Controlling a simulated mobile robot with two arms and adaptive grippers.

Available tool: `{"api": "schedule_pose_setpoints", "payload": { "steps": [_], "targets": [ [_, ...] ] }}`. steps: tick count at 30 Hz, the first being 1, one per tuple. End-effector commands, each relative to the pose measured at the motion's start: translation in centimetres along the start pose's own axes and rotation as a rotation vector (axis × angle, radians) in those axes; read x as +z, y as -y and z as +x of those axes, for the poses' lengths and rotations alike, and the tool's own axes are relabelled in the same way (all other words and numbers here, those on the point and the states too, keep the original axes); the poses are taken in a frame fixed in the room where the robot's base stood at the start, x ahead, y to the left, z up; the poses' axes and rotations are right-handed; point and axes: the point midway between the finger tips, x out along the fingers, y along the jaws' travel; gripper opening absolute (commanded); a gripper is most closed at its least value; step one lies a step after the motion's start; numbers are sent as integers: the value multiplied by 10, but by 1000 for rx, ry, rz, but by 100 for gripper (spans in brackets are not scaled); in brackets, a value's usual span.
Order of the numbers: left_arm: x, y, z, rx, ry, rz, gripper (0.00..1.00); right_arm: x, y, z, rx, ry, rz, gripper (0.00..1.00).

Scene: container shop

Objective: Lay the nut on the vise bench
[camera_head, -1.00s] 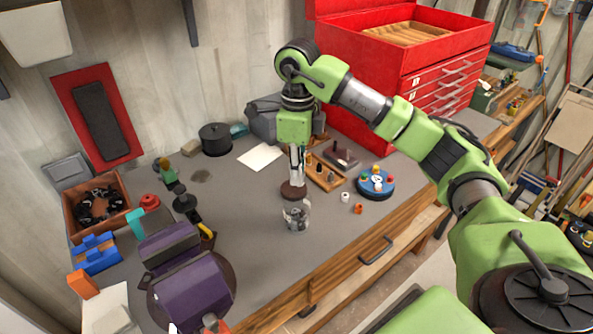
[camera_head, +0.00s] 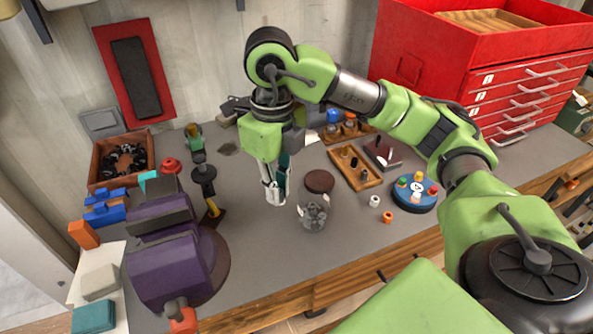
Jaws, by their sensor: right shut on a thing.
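The vise bench (camera_head: 262,255) is a grey-topped workbench with a purple vise (camera_head: 172,265) at its front left. My right gripper (camera_head: 276,200) points down above the bench, between the vise and a glass jar (camera_head: 313,213). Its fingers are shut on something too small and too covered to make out. I cannot pick out the nut with certainty. A small white ring (camera_head: 374,201) and a small orange ring (camera_head: 388,217) lie on the bench right of the jar. My left gripper is not in view.
A wooden holder (camera_head: 369,181) and round blue tray (camera_head: 424,202) are farther right. A parts box (camera_head: 97,172) is at back left. Bare benchtop lies between vise and jar.

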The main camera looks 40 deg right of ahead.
Motion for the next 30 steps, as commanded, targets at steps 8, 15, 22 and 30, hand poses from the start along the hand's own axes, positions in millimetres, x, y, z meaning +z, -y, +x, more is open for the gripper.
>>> {"api": "schedule_pose_setpoints", "payload": {
  "steps": [8, 15, 22, 30],
  "targets": [
    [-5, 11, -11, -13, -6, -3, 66, 34, 58, 30, 5, -5, 7, 0],
    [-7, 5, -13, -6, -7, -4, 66, 52, 90, 70, 3, -6, 2, 0],
    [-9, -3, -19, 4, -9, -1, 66, 60, 102, 85, 1, -3, 1, 0],
    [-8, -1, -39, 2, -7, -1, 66, 62, 106, 116, 2, -3, 0, 0]
  ]
}}
